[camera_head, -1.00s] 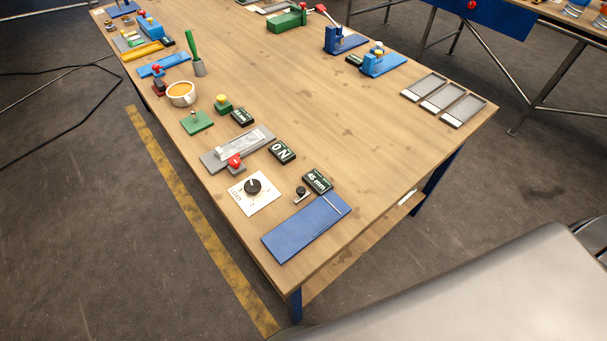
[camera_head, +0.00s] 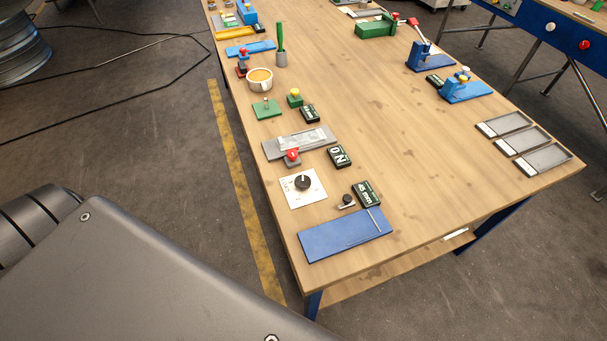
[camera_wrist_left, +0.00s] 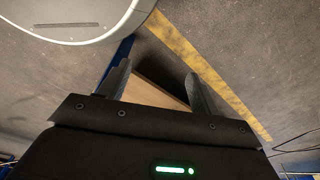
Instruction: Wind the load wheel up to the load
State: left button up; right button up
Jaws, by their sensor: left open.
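The load wheel is a black knob (camera_head: 302,181) on a white plate marked LOAD (camera_head: 300,196), near the table's left edge in the head view. Right of it a small dark display (camera_head: 339,156) shows 0 and N in white, turned on its side. My left gripper (camera_wrist_left: 158,82) shows only in the left wrist view. Its two dark fingers are apart with nothing between them, and a table edge and the floor lie beyond. It is away from the load wheel, which that view does not show. My right gripper is in neither view.
The wooden table (camera_head: 420,150) has a clear middle. By the knob are a red button (camera_head: 292,155), a 45 mm display (camera_head: 366,193), a small black knob (camera_head: 347,200) and a blue plate (camera_head: 345,235). A cup (camera_head: 260,80) stands farther back. Grey trays (camera_head: 525,142) lie at right.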

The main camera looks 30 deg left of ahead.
pick_arm(q)
jog(key=w+d+r+t+p, duration=0.1)
jog(key=w+d+r+p, duration=0.1)
jog(key=w+r, duration=0.85)
notch_tip(320, 180, up, 29)
jog(key=w+t+p, duration=0.2)
jog(key=w, duration=0.1)
jog(key=w+d+r+m+t+h, duration=0.1)
jog(key=w+d+r, duration=0.1)
jog(key=w, duration=0.2)
jog(key=w+d+r+m+t+h, duration=0.1)
jog(key=w+d+r+m, duration=0.1)
jog(key=w+d+r, duration=0.1)
jog(key=w+d+r+m+t+h, duration=0.1)
jog(key=w+d+r+t, duration=0.1)
jog(key=w, duration=0.3)
jog(key=shift+d+r, duration=0.55)
jog(key=w+d+r+m+h, duration=0.4)
jog(key=w+d+m, duration=0.1)
jog(key=m, duration=0.1)
jog(key=g+y, duration=0.3)
jog(key=g, duration=0.4)
send_near(302, 181)
jog(key=p+x, duration=0.2)
jog(key=x, duration=0.6)
jog(key=shift+d+f, duration=0.1)
jog(key=shift+f, duration=0.1)
